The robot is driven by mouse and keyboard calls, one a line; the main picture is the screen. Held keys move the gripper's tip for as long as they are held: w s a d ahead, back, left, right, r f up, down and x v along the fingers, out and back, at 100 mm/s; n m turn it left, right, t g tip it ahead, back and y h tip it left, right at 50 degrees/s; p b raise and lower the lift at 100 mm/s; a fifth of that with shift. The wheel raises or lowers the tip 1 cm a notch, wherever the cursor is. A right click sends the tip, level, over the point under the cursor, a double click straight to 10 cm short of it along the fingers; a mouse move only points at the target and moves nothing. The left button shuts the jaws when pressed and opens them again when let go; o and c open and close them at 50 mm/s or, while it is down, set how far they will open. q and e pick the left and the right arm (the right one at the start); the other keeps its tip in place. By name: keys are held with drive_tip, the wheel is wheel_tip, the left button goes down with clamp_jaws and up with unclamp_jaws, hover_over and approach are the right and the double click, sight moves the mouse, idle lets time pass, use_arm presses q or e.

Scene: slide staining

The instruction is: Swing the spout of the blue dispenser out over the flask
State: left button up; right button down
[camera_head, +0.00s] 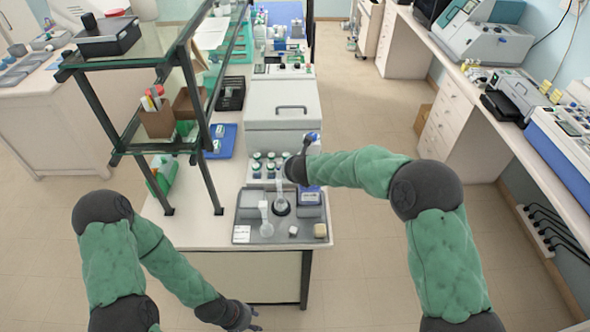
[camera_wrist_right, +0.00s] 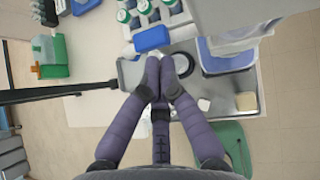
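The blue dispenser shows in the head view as a blue top (camera_head: 312,137) above my right wrist and a blue-and-white body (camera_head: 310,196) on the tray; my arm hides the part between. In the right wrist view its pale body with a blue edge (camera_wrist_right: 238,48) stands right of my fingers. The clear flask (camera_head: 282,197) is on a dark round base, left of the body. My right gripper (camera_head: 284,183) is above it; in the wrist view its fingers (camera_wrist_right: 167,70) are together, with nothing clearly between them. My left gripper (camera_head: 252,319) is low, off the bench front, fingers apart and empty.
A grey tray (camera_head: 246,207) bears these things, a second clear vessel (camera_head: 264,219) and small blocks. Green-capped bottles (camera_head: 257,165) and a white lidded machine (camera_head: 283,113) stand behind. A glass shelf frame (camera_head: 205,160) rises at left. Open floor lies right of the bench.

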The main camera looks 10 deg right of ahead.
drive_tip(key=shift+d, duration=0.1)
idle(0.6)
use_arm(q)
drive_tip(key=shift+f, duration=0.1)
use_arm(e)
drive_tip(key=shift+s+d, duration=0.1)
drive_tip(key=shift+d, duration=0.6)
